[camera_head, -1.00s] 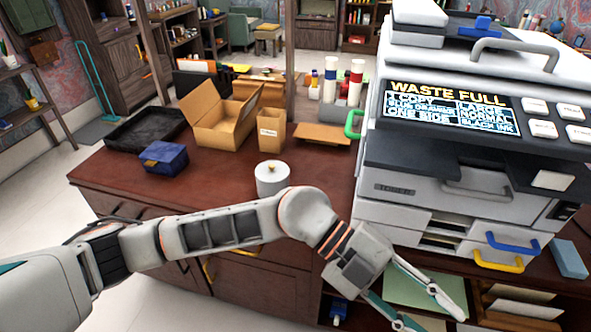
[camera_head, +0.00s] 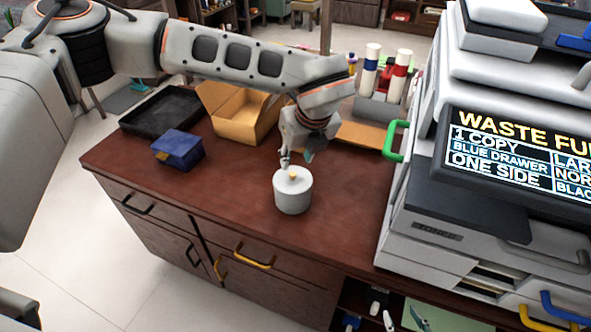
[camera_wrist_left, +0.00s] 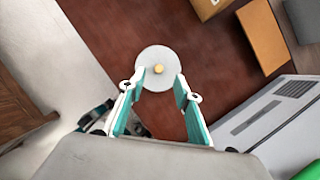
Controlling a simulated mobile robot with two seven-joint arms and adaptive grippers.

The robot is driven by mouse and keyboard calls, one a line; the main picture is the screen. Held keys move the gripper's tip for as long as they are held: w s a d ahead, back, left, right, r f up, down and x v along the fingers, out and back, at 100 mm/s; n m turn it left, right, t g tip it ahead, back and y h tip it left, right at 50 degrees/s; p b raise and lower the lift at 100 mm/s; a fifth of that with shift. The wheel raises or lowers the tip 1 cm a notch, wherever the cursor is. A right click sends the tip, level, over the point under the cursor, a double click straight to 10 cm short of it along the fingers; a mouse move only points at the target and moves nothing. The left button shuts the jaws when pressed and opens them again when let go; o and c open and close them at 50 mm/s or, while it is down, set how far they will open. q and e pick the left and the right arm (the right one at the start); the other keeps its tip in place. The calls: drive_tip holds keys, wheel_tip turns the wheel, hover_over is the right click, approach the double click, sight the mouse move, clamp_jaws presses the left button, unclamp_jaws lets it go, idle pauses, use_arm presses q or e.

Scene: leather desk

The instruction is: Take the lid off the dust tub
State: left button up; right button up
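The dust tub (camera_head: 292,197) is a white round tub standing upright on the desk. Its pale lid (camera_head: 286,182) is on top and has a small golden knob (camera_head: 293,175). In the left wrist view the lid (camera_wrist_left: 149,57) and knob (camera_wrist_left: 158,69) show from above. My left gripper (camera_head: 296,159) is just above and behind the tub, pointing down. In the left wrist view its fingers (camera_wrist_left: 159,88) are spread, with nothing between their tips but the near part of the tub in sight. My right gripper (camera_head: 403,319) shows only its fingertips at the bottom edge, apart and seemingly empty.
The copier (camera_head: 440,225) stands to the right, its green handle (camera_head: 396,141) jutting out. A blue box (camera_head: 178,150), a black tray (camera_head: 162,110) and an open cardboard box (camera_head: 240,112) stand left and behind. Desk around the tub is clear.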

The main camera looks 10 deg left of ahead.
sight(293, 174)
use_arm(q)
drive_tip(key=x, duration=0.2)
drive_tip(key=shift+s+a+f, duration=0.1)
drive_tip(key=shift+s+f, duration=0.05)
drive_tip(key=shift+f, duration=0.3)
drive_tip(key=p+x, duration=0.1)
drive_tip(key=x, duration=0.2)
drive_tip(key=shift+f, duration=0.65)
clamp_jaws()
use_arm(e)
drive_tip(key=shift+s+r, duration=0.15)
drive_tip(key=shift+s, duration=0.55)
